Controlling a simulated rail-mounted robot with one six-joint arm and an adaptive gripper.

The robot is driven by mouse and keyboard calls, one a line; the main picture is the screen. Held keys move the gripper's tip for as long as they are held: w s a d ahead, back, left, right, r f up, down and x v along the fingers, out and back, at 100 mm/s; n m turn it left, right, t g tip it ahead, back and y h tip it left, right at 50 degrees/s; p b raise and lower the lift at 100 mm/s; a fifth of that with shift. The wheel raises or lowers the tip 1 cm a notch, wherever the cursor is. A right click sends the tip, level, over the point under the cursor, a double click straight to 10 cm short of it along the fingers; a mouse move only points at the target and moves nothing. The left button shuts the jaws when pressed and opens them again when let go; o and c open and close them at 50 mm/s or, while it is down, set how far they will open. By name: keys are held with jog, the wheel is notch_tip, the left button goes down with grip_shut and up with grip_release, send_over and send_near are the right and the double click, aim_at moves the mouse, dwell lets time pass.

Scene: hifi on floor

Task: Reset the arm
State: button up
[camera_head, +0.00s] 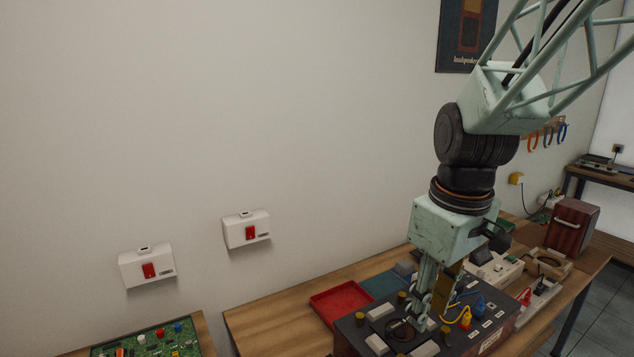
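My arm comes in from the upper right and reaches down to the wooden workbench. My gripper (421,318) points down at the top of a dark box (468,343) with several pale blocks, yellow knobs and cables on it. The fingertips are low among these parts, close to the top face. The view is too small to tell whether they touch anything or how far apart they are.
A red tray (341,302) lies left of the dark box. Two white wall boxes with red switches (246,230) hang on the wall. A green circuit board (150,344) is at lower left. A brown speaker box (573,227) stands at right.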

jog(key=s+r+m+t, duration=0.1)
jog(key=s+r+m, duration=0.2)
jog(key=s, duration=0.8)
jog(key=s+r+m+t, duration=0.1)
jog(key=s+r+m, duration=0.2)
jog(key=s+r, duration=0.3)
jog(key=shift+s+r+m+t+b, duration=0.3)
jog(key=shift+s+r+b, duration=0.1)
jog(key=shift+s, duration=2.4)
